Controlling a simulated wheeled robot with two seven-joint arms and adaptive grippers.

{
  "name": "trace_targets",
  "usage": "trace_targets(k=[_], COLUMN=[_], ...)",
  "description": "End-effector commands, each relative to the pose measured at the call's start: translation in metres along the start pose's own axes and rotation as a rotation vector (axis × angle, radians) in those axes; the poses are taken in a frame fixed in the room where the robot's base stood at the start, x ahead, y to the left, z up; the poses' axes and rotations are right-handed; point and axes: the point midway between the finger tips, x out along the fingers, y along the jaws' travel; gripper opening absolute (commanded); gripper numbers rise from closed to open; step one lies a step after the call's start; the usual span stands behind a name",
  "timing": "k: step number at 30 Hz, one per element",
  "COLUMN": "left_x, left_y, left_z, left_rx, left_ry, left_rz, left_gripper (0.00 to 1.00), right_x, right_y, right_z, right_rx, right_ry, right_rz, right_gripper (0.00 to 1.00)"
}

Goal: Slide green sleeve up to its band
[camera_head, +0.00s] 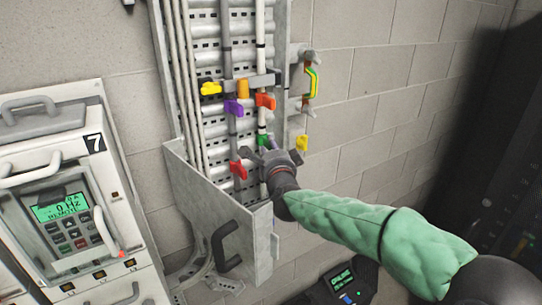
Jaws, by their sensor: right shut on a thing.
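The green sleeve (263,141) is on a thin upright cable (262,120) in the open wall cabinet, below an orange-red tab. Only a small part of it shows above my gripper. My right gripper (266,154) comes in from the lower right and is shut on the green sleeve, hiding its lower part. Which mark on the cable is its band is too small to tell. My left gripper is not in view.
Orange-red (265,101), purple (233,107) and red (238,169) tabs sit close by on the cables. A yellow piece (301,143) is just right of my gripper. The cabinet's grey lower cover (215,205) stands out below. A drive unit (70,215) is at left.

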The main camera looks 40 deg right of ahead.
Motion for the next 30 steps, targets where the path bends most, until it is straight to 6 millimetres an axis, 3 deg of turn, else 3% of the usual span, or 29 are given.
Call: trace_targets(k=[1, 3, 15, 16, 18, 30], left_x=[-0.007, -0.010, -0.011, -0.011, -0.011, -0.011], left_y=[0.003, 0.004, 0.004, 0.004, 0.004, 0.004], left_z=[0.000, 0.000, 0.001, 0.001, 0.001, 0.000], left_rx=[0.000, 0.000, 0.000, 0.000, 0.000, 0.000], left_ry=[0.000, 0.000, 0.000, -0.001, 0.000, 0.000], left_rz=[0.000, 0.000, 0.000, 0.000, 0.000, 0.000], left_gripper=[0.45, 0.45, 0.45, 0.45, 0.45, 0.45], right_x=[0.000, 0.000, 0.000, 0.000, 0.000, -0.004], right_y=[-0.014, -0.020, -0.028, -0.028, -0.027, -0.024], right_z=[-0.001, -0.001, -0.003, -0.003, -0.003, -0.001], right_rx=[0.003, 0.003, 0.003, 0.003, 0.003, 0.002], right_ry=[0.003, 0.003, 0.006, 0.006, 0.006, 0.002], right_rz=[-0.007, -0.006, -0.013, -0.014, -0.012, -0.005], right_gripper=[0.00, 0.00, 0.00, 0.36, 0.53, 0.53])
